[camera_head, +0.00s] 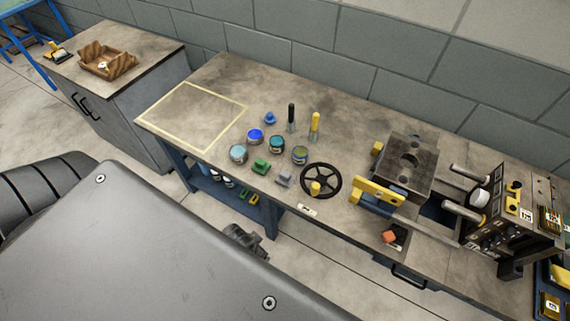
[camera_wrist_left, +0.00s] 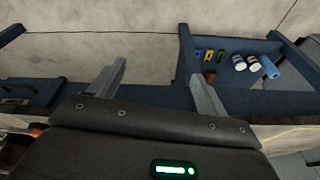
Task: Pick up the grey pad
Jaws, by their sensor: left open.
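The grey pad (camera_head: 283,180) is a small grey block lying on the workbench (camera_head: 335,153), near its front edge. It sits between a green block (camera_head: 261,167) and a black handwheel (camera_head: 321,180). My left gripper (camera_wrist_left: 157,75) is open in the left wrist view, with nothing between its fingers. That view looks toward the bench's lower shelf, and the pad does not show in it. In the head view a dark part, apparently of my left gripper, shows low in front of the bench, below the pad's level. My right gripper is not in view.
Several paint pots (camera_head: 277,144) and two upright handled tools (camera_head: 315,127) stand behind the pad. A metal mould block (camera_head: 407,165) and a control box (camera_head: 500,215) are to the right. A taped rectangle (camera_head: 207,151) at left is empty. Jars (camera_wrist_left: 240,62) stand on the lower shelf.

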